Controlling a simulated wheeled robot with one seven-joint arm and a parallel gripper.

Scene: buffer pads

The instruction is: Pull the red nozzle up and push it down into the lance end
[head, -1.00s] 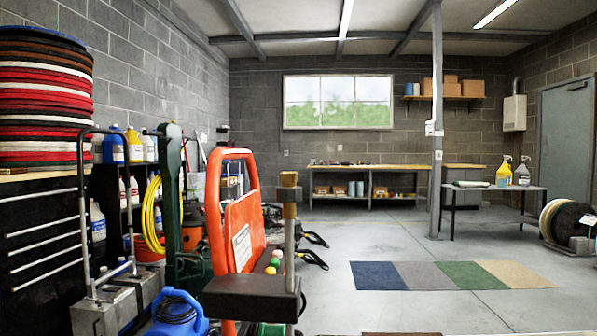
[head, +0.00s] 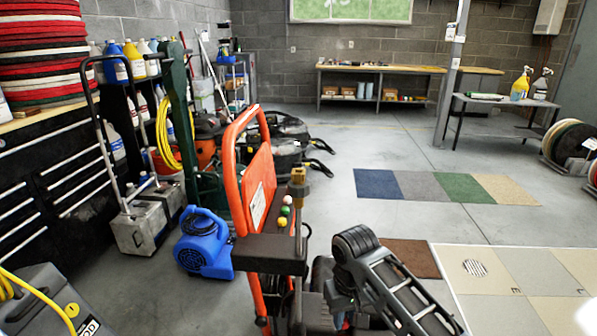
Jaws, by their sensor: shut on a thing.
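The orange pressure-washer cart (head: 232,170) stands upright left of the picture's middle. Several small coloured nozzles sit in a row on its dark shelf. My dark arm shows at the lower right, right of the cart. My gripper's fingertips do not show, so I cannot see what they hold.
A blue blower (head: 203,243) and a grey metal box (head: 140,228) stand left of the cart. Black vacuums (head: 282,140) are behind it. Carpet samples (head: 430,187) lie flat on the open floor at right.

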